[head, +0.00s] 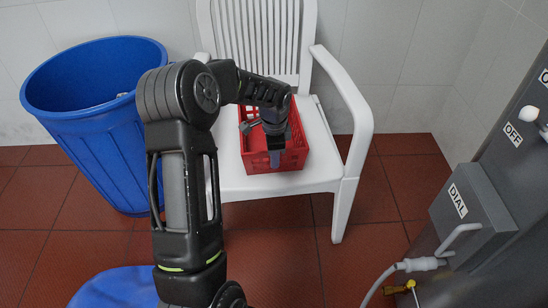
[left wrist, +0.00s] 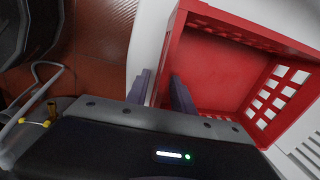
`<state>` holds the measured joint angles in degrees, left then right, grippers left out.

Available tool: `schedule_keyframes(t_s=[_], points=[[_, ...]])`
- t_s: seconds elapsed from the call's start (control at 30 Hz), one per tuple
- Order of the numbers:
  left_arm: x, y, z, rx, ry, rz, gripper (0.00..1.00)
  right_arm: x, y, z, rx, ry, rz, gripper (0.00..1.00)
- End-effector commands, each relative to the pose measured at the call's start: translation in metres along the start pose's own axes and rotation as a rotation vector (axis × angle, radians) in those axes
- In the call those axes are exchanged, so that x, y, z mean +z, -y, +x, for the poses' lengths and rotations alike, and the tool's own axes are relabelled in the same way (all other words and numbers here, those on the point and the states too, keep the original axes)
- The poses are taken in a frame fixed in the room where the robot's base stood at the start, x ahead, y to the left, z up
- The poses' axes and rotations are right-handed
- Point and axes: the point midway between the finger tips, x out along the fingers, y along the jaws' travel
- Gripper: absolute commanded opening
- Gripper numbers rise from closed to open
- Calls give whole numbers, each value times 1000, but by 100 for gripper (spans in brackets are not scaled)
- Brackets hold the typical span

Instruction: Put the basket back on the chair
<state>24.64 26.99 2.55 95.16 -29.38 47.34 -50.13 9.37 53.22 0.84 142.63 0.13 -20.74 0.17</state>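The red basket (head: 291,158) stands on the seat of the white plastic chair (head: 324,181), upright and with its open top facing up. Its slotted wall and empty inside (left wrist: 215,68) show in the left wrist view. My left gripper (head: 268,150) reaches down at the basket and hides part of it. In the left wrist view its two fingers (left wrist: 161,88) stand apart on either side of one basket wall, one inside and one outside. The gap looks wider than the wall, though contact is hard to judge. My right gripper is not in view.
A large blue bin (head: 95,115) stands left of the chair. A blue object (head: 115,288) shows at the bottom left. A grey machine (head: 485,215) with a handle and hose is at the right. Red tiled floor (head: 275,262) lies clear before the chair; a tiled wall is behind.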

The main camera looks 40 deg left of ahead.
Motion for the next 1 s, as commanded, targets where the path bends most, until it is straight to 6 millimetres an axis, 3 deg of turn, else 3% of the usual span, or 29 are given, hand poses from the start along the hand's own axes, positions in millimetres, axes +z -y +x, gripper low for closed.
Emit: schedule_keyframes(t_s=[0.3,0.5,1.0], points=[[-1,1,-68,-4,-2,1,29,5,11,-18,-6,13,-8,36],[0,0,-98,-2,-1,0,29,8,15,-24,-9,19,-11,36],[0,0,-106,0,0,0,29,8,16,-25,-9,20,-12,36]])
